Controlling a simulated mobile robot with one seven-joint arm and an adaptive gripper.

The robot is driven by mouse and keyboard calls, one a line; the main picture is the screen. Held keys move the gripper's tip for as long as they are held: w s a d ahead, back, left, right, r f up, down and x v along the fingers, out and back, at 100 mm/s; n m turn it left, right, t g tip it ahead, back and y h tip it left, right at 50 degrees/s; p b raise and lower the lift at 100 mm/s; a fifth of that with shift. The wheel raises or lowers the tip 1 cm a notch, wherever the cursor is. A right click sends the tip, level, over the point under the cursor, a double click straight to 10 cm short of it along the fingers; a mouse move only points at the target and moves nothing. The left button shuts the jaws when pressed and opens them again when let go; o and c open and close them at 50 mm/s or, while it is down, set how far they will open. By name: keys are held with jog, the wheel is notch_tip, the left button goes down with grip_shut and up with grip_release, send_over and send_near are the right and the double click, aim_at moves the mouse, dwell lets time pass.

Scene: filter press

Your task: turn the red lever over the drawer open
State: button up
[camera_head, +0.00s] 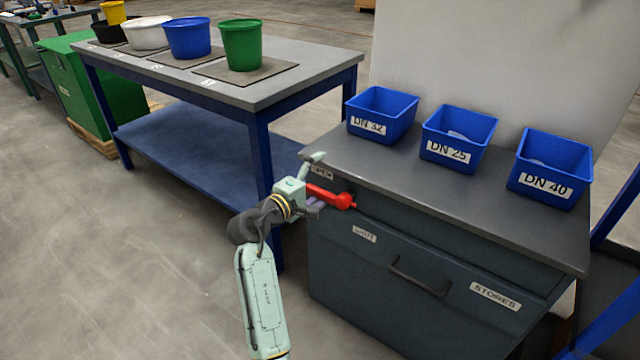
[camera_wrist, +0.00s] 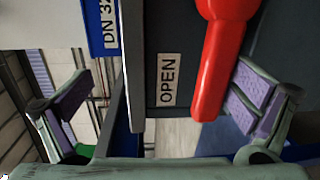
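The red lever (camera_head: 330,197) sits on the upper left front of the dark grey cabinet, above the drawer (camera_head: 420,285). Its arm points left from its pivot and sticks out beside the cabinet's left edge. My gripper (camera_head: 314,184) is at the lever's free end, with its fingers spread above and below it. In the wrist view, the lever (camera_wrist: 218,65) lies between the open fingers (camera_wrist: 165,78), close to the right finger's purple pad. I cannot tell whether they touch. An OPEN label (camera_wrist: 168,80) is beside the lever. A SHUT label (camera_head: 364,234) is lower on the front.
Blue bins DN 32 (camera_head: 382,114), DN 25 (camera_head: 459,138) and DN 40 (camera_head: 551,168) stand on the cabinet top (camera_head: 440,190). The drawer has a dark handle (camera_head: 418,278). A blue-legged table (camera_head: 310,62) with buckets stands behind left.

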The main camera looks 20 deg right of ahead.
jog(key=shift+t, duration=0.6)
jog(key=r, duration=0.2)
jog(key=a+r, duration=0.1)
jog(key=r, duration=0.2)
jog(key=shift+s+a+r, duration=0.1)
jog(key=shift+a+r, duration=0.1)
jog(key=shift+r, duration=0.05)
jog(key=f, duration=0.3)
jog(key=shift+d+f+g, duration=0.25)
jog(key=shift+d+g, duration=0.05)
jog(key=shift+d, duration=0.05)
jog(key=shift+c, duration=0.6)
jog(key=shift+s+a+f, duration=0.15)
jog(key=shift+a, duration=0.15)
jog(key=shift+c, duration=1)
jog(key=shift+s+a+p, duration=0.3)
jog(key=shift+s+a, duration=0.1)
jog(key=shift+a, duration=0.05)
jog(key=shift+c, duration=0.5)
jog(key=shift+v, duration=1.05)
jog(key=c, duration=0.5)
jog(key=shift+o, duration=0.2)
jog(key=p+v, duration=0.2)
jog(key=v, duration=0.6)
jog(key=shift+s+f, duration=0.25)
jog(key=shift+f, duration=0.3)
jog(key=shift+d+p, duration=0.1)
jog(key=shift+p, duration=0.2)
